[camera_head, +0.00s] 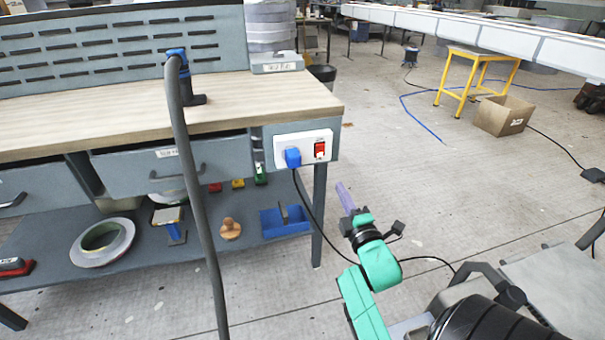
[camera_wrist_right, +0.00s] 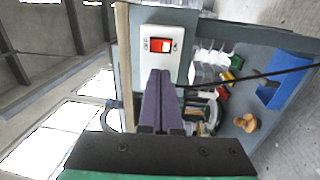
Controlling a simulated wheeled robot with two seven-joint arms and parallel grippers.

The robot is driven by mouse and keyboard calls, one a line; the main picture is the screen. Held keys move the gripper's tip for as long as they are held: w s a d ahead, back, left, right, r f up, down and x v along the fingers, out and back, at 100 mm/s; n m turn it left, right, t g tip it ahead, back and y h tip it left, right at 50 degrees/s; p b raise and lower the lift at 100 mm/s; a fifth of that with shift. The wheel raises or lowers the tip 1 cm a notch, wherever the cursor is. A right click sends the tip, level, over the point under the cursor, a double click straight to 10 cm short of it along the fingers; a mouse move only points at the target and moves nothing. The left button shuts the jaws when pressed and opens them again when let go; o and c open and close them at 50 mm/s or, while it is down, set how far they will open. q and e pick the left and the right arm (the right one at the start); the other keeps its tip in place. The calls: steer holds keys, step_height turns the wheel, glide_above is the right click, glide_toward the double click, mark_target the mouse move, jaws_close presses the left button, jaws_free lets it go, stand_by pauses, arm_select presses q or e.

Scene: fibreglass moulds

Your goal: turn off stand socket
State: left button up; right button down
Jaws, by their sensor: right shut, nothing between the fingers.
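The stand socket (camera_head: 303,148) is a white plate on the grey end panel of the workbench, below the tabletop. It carries a red rocker switch (camera_head: 320,149) on its right and a blue plug (camera_head: 292,157) with a black cable on its left. In the right wrist view the switch (camera_wrist_right: 160,45) glows orange-red on the white plate (camera_wrist_right: 182,42); the plug is hidden there. My right gripper (camera_head: 343,190) has purple fingers, shut and empty, below and right of the socket. In the wrist view its fingertips (camera_wrist_right: 160,76) appear just below the switch, apart from it. My left gripper is not in view.
A thick grey hose (camera_head: 193,190) hangs in front of the workbench (camera_head: 120,118). The black cable runs across the floor behind my right arm. The floor right of the bench is mostly clear.

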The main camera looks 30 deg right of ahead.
steer(key=shift+w+a+r, duration=0.1)
steer(key=shift+r, duration=0.35)
